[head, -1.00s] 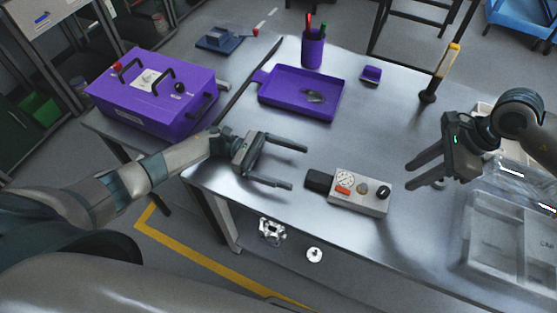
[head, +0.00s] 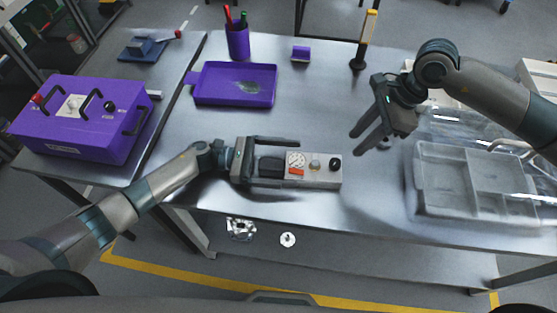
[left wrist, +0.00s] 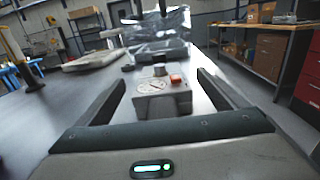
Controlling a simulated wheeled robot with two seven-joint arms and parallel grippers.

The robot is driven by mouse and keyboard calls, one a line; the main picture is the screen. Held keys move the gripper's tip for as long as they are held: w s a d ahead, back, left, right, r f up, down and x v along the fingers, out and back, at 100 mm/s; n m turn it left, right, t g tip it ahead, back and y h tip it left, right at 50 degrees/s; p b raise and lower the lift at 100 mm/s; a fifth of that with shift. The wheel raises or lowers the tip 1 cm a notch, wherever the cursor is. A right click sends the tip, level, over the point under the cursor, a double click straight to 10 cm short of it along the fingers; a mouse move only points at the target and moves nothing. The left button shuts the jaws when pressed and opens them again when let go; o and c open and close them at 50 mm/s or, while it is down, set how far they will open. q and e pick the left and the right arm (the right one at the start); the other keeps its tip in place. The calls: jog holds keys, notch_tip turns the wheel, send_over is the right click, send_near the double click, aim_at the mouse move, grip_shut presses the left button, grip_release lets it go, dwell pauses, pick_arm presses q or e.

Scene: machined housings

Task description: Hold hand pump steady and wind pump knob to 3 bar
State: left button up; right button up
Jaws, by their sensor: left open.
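The hand pump (head: 318,179) lies on the metal table. It is a grey box with a round gauge, a red-orange part, a light knob (head: 315,164), a black knob (head: 335,163) and a dark block at its left end. My left gripper (head: 296,163) is open, its fingers on either side of the pump's left part. In the left wrist view the pump (left wrist: 162,104) stands between the open fingers (left wrist: 165,95), with gaps visible. My right gripper (head: 364,144) is above the table, right of the pump, with its fingers apart and nothing between them.
A grey compartment tray (head: 430,205) stands on the right. A purple tray (head: 215,98), a purple pen cup (head: 238,42) and a small purple block (head: 300,54) are at the back. A purple case (head: 75,130) is at left. An upright yellow-topped tool (head: 367,35) stands behind my right gripper.

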pick_arm(q)
jog(key=c, duration=1.5)
jog(key=shift+o, duration=0.2)
pick_arm(e)
jog(key=shift+o, duration=0.6)
jog(key=shift+o, duration=0.9)
jog(key=a+r+n+h, duration=0.1)
jog(key=n, duration=0.1)
jog(key=a+n+h, duration=0.1)
jog(key=n, duration=0.2)
jog(key=a+r+n+h, duration=0.1)
jog(key=a+n+h, duration=0.1)
jog(key=n, duration=0.1)
jog(key=shift+s+a+r, duration=0.1)
jog(key=shift+s+r, duration=0.05)
jog(key=shift+r, duration=0.2)
jog(key=shift+f, duration=0.1)
